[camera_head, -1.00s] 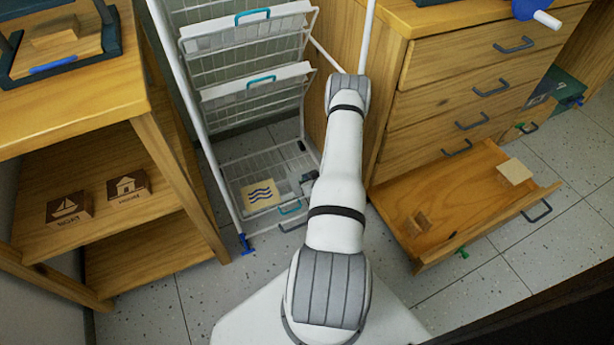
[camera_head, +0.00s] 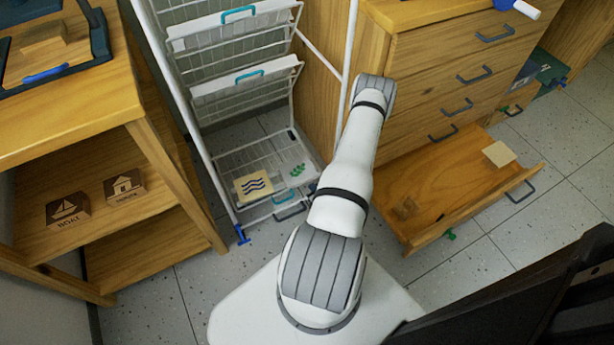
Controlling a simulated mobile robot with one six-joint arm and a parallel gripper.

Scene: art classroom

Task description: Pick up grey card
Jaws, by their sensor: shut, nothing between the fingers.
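A pale grey card with a green leaf print (camera_head: 297,170) appears to lie in the bottom wire basket (camera_head: 248,146) of the white rack, at its right side. Its edges are hard to make out against the basket and floor. A beige card with dark blue wavy lines (camera_head: 253,186) lies to its left in the same basket.
Two upper wire baskets (camera_head: 246,77) hang above the bottom one. A wooden shelf with picture blocks (camera_head: 67,211) stands at left. At right, an open drawer (camera_head: 446,187) with a pale block (camera_head: 499,154) juts out beside my arm.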

